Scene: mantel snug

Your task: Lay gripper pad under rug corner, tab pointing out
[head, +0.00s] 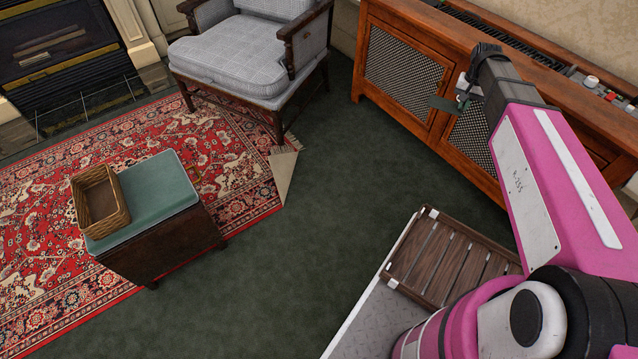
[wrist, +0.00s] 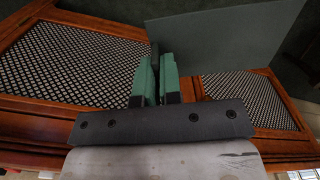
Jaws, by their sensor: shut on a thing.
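My gripper (head: 463,92) is raised in front of the wooden cabinet at the upper right. The red patterned rug (head: 225,150) lies on the left. Its right corner is folded back, showing a beige underside (head: 284,172), well left of my gripper.
A grey checked armchair (head: 235,55) stands just behind the folded corner. A chest with a teal top (head: 160,190) bears a wicker basket (head: 99,198) on the rug. The cabinet (head: 405,65) lines the right wall. Dark green carpet (head: 340,180) is clear between.

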